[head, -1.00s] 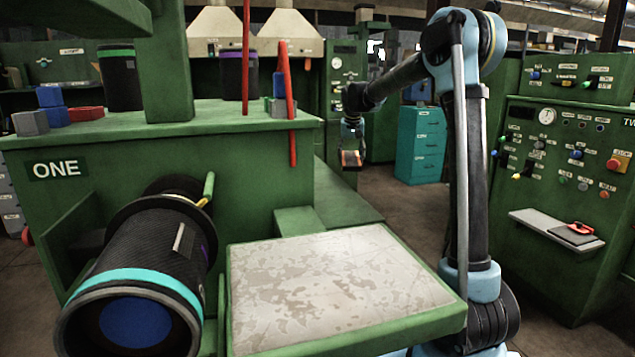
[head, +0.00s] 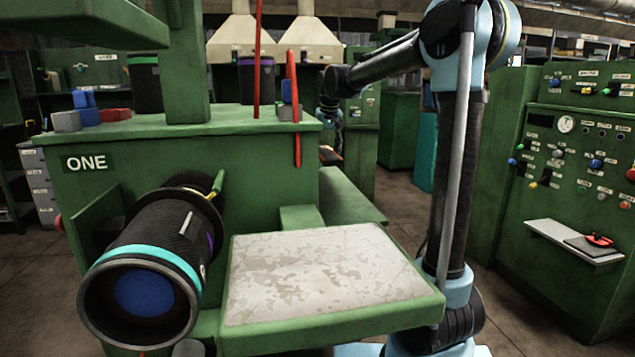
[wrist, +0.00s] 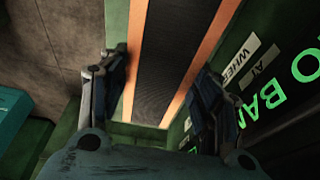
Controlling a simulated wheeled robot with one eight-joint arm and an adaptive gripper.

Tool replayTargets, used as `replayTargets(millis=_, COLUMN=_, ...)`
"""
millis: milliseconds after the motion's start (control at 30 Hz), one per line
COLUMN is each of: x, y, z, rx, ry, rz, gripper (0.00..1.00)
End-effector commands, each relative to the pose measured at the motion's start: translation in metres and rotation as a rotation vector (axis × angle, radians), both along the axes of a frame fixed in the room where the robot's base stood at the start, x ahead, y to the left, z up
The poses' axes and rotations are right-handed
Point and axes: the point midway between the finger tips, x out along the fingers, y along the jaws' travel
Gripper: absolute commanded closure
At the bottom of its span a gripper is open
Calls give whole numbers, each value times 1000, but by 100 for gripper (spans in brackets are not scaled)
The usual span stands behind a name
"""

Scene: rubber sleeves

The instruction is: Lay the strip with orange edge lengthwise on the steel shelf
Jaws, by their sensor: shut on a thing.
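My gripper (head: 329,135) is beyond the right end of the green bench, partly hidden behind it. In the wrist view my gripper (wrist: 160,88) has a finger on each side of a dark textured strip with orange edges (wrist: 165,60). It is shut on this strip, which runs away from the fingers. Only a small dark and orange bit of the strip (head: 329,155) shows in the head view. A worn grey steel shelf (head: 320,270) in a green frame is in front, flat and empty. The far end of the strip is out of view.
A black sleeve with a teal band (head: 150,270) is mounted left of the shelf. A control machine with a small grey ledge (head: 575,243) stands at right.

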Motion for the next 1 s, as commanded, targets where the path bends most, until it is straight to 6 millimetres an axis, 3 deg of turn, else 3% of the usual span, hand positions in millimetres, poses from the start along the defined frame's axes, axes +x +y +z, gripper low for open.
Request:
replayTargets(millis=200, x=0, y=0, z=-35, rx=0, ry=0, rz=0, gripper=67)
replayTargets(millis=467, x=1, y=-1, z=-53, rx=0, ry=0, rz=-2, gripper=67)
replayTargets(millis=700, x=1, y=-2, z=-83, rx=0, ry=0, rz=-3, gripper=67)
replayTargets(millis=1000, x=1, y=-2, z=-90, rx=0, ry=0, rz=-3, gripper=67)
